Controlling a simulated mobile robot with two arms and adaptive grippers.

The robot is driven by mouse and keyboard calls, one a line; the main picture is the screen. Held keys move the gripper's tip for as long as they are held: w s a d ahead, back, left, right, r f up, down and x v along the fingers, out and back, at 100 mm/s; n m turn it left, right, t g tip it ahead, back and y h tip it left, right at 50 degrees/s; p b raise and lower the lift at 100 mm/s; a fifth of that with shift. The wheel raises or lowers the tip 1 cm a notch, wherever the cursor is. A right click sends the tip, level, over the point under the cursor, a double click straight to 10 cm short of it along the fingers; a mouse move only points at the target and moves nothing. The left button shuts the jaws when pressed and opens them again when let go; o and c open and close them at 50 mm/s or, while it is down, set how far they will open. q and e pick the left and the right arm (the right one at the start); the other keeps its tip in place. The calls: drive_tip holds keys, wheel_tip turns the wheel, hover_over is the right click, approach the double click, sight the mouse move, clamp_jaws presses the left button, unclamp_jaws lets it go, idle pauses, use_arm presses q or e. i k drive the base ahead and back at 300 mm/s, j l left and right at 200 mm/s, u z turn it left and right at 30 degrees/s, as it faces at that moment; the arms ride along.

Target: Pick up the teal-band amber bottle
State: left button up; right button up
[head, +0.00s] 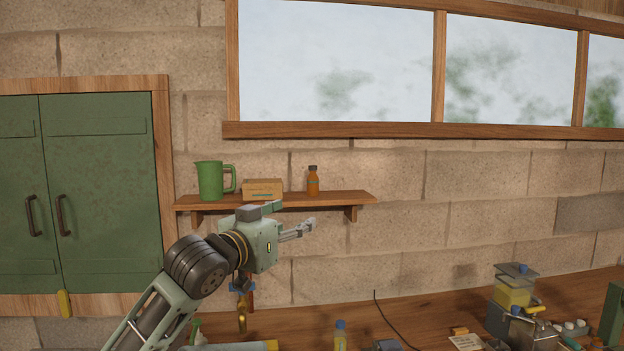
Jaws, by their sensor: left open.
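A small amber bottle (313,181) with a dark cap and a teal band stands upright on the wooden wall shelf (340,198), towards its right end. My left gripper (310,227) is below the shelf's front edge, under the bottle and apart from it. Its fingers point right and it holds nothing that I can see. My right gripper does not show.
A green jug (212,180) and a cardboard box (263,188) stand on the shelf left of the bottle. Below is a cluttered wooden bench (440,308) with a blue-capped bottle (340,336) and a press-like device (514,290). A green cabinet (100,190) hangs at left.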

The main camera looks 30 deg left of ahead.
sight(313, 181)
drive_tip(key=i+j, duration=0.95)
drive_tip(key=i, duration=0.1)
